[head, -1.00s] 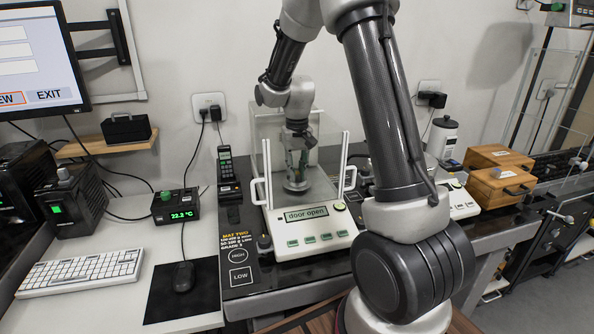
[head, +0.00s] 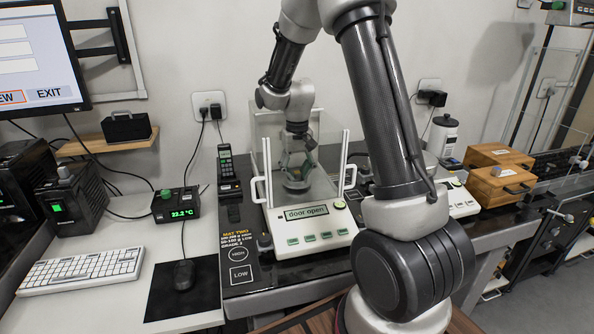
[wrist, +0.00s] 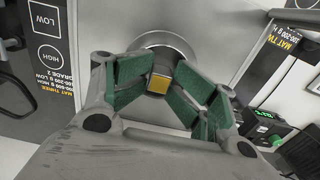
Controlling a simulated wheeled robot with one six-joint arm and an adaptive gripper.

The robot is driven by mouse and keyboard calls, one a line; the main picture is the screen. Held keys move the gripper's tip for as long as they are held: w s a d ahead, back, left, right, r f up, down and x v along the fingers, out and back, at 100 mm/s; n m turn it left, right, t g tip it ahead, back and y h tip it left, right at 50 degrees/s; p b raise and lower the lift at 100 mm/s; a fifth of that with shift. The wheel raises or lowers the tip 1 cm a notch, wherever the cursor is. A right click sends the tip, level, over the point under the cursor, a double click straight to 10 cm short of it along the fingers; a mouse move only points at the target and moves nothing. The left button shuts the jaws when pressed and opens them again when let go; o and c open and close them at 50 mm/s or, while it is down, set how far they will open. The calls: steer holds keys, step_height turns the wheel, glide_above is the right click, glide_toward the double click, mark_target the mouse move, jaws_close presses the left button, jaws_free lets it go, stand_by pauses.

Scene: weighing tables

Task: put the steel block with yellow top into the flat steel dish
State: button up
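The steel block with yellow top (wrist: 159,84) shows in the wrist view as a small yellow square with a steel side. It appears to stand in the flat steel dish (wrist: 180,43), whose far rim shows behind it. My gripper (wrist: 163,70) is over the dish, its green-padded fingers spread on either side of the block. The near part of the dish is hidden by the fingers. In the head view the dish (head: 297,187) sits inside the balance's glass chamber, with my gripper (head: 298,170) just above it. The block cannot be made out there.
The balance (head: 318,236) reads "door open", and its glass walls and white handles stand close around my gripper. A dark handset (head: 227,165) stands to the left.

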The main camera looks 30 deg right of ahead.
steer(key=shift+s, duration=0.15)
step_height(320, 180, up, 13)
steer(key=shift+r, duration=0.15)
stand_by(0.6)
